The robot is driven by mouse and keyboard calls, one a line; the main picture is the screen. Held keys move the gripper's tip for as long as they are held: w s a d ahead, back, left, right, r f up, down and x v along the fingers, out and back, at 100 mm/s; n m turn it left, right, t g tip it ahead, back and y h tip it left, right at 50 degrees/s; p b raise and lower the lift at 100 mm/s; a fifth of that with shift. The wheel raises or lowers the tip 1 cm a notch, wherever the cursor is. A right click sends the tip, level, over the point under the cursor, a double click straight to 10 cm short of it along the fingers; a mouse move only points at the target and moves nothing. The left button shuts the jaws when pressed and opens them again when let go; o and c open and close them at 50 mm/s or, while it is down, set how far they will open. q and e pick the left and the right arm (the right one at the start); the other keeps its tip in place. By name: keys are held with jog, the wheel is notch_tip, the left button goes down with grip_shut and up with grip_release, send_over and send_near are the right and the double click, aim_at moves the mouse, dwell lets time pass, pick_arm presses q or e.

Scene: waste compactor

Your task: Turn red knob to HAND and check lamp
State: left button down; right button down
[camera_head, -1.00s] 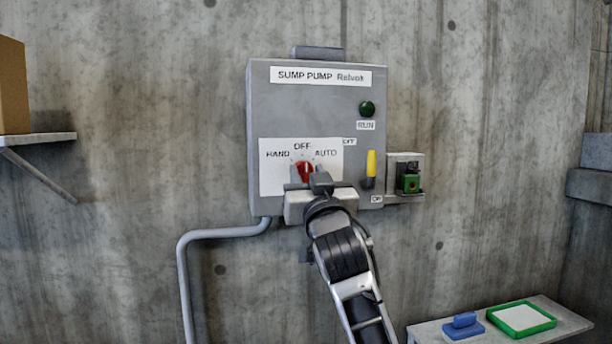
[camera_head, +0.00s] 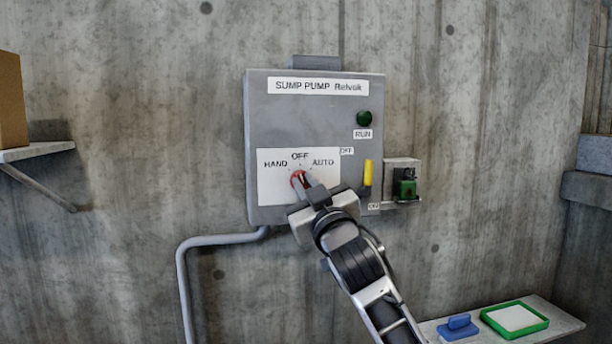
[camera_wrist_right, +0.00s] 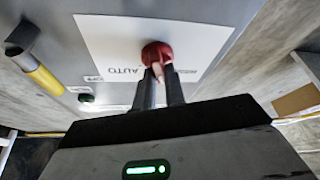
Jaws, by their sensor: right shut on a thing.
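The red knob (camera_head: 297,180) sits low on the grey SUMP PUMP box (camera_head: 262,110), on a white plate marked HAND, OFF and AUTO. My right gripper (camera_head: 304,183) is shut on the knob, its body tilted with the left side lower. In the right wrist view the two dark fingers (camera_wrist_right: 160,84) reach to the red knob (camera_wrist_right: 157,53). The fingers cover part of the knob, so I cannot tell exactly where it points. The round RUN lamp (camera_head: 364,118) at the upper right of the box is dark green and looks unlit. My left gripper is out of view.
A yellow handle (camera_head: 368,173) stands upright at the box's right edge, close to my wrist. A small bracket with a green padlock-like part (camera_head: 404,188) is beside it. A shelf with a blue item (camera_head: 458,327) and green-framed tray (camera_head: 488,318) is at lower right.

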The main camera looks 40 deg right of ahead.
jog(key=n+y+p, duration=0.2)
jog(key=n, duration=0.2)
jog(key=shift+r+p, duration=0.15)
jog(key=shift+p, duration=0.25)
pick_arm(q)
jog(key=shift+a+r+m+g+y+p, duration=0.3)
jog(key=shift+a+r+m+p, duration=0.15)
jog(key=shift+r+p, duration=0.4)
pick_arm(e)
jog(key=shift+n+y, duration=0.6)
jog(key=shift+n, duration=0.7)
jog(key=c, duration=1.5)
grip_release()
jog(key=shift+o, duration=0.2)
jog(key=shift+s+f, duration=0.15)
jog(key=shift+f, duration=0.05)
